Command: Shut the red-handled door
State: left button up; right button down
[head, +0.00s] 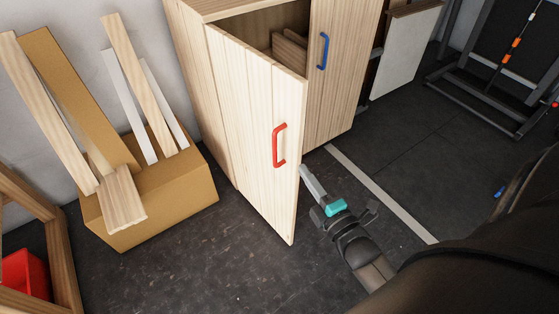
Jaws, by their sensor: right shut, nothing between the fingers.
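The red-handled door (243,130) is the left door of a pale wooden cabinet and stands open, swung out toward me. Its red handle (280,146) is on the outer face near the free edge. My right gripper (308,176) is shut and empty, with its fingertips close to the door's free edge, on the right side below the handle's height in the picture. I cannot tell whether it touches the door. My left gripper is not in view.
The cabinet's other door (337,70), with a blue handle (322,51), looks shut. Pieces of wood (289,50) lie inside the cabinet. A cardboard box (170,200) with planks stands left. A red bin (25,276) is at the lower left. The dark floor before the cabinet is clear.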

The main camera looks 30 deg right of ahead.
aim_at(289, 148)
jog(key=w+b, duration=0.1)
jog(key=w, duration=0.4)
jog(key=w+b, duration=0.1)
jog(key=w, duration=0.1)
jog(key=shift+w+d+f+b, duration=0.1)
jog(key=shift+w+d+b, duration=0.2)
jog(key=shift+d, duration=0.05)
pick_arm(q)
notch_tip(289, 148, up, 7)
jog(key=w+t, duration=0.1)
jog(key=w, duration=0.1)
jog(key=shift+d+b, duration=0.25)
jog(key=shift+b, duration=0.05)
pick_arm(e)
jog(key=shift+w, duration=1)
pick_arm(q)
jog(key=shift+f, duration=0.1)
pick_arm(e)
jog(key=shift+d, duration=0.2)
